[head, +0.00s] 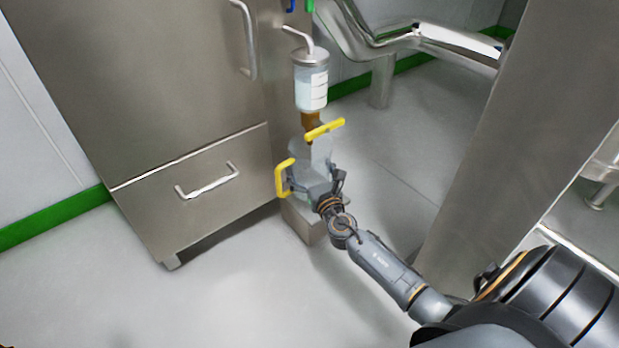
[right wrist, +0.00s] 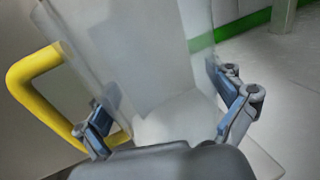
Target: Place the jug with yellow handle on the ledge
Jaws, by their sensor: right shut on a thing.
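The clear jug (head: 316,153) has a yellow handle (head: 282,178) on its left side. It looks upright, and its body also shows in the right wrist view (right wrist: 145,60). My right gripper (head: 318,183) is shut on the jug, with one finger on each side of its body. A low steel ledge (head: 306,222) is directly below the jug at the cabinet's corner. The gripper hides the jug's lower part, and I cannot tell whether its base touches the ledge. My left gripper is not in view.
A dispenser bottle (head: 310,88) with a metal lid hangs above the jug, with a yellow valve lever (head: 325,129) under it. A steel cabinet (head: 140,80) stands at left and a steel column (head: 515,130) at right. The floor (head: 180,300) in front is clear.

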